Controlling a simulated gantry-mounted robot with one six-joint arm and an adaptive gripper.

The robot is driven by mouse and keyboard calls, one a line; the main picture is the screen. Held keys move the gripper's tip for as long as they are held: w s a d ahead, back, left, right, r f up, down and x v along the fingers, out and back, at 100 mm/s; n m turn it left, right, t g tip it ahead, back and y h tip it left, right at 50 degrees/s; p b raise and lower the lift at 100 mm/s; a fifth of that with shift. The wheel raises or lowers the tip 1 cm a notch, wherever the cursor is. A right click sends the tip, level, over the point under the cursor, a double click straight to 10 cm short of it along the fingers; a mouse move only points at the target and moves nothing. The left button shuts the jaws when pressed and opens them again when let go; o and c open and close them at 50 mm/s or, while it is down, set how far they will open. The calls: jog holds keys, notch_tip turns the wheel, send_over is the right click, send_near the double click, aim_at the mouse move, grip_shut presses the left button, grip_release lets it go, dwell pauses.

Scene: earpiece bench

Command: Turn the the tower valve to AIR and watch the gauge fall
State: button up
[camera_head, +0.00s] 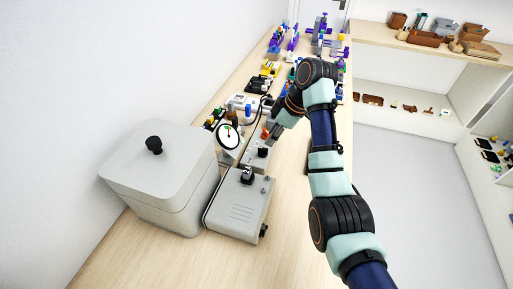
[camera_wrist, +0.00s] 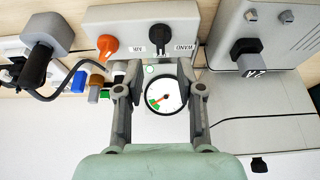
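In the wrist view a grey valve box (camera_wrist: 205,12) carries a black knob (camera_wrist: 160,36) between two small labels. The right label reads WAND; the left one looks like AIR. The exact direction of the knob is hard to tell. The round white gauge (camera_wrist: 165,105) has a red needle and a green patch at lower left. In the head view the gauge (camera_head: 228,136) faces forward, and the black knob (camera_head: 262,152) sits to its right. My gripper (camera_wrist: 160,72) is open and empty, its fingers framing the gauge's sides in the wrist view, the knob just beyond the tips.
An orange knob (camera_wrist: 108,45) is left of the black one. A grey unit (camera_head: 238,208) with a black switch stands in front, beside a large lidded grey box (camera_head: 160,175). Black cables and small coloured parts crowd behind. The bench's front (camera_head: 155,262) is clear.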

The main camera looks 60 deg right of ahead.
aim_at(263, 148)
jog(key=x, duration=0.6)
jog(key=shift+w+f, duration=0.15)
jog(key=shift+f, duration=0.1)
grip_shut()
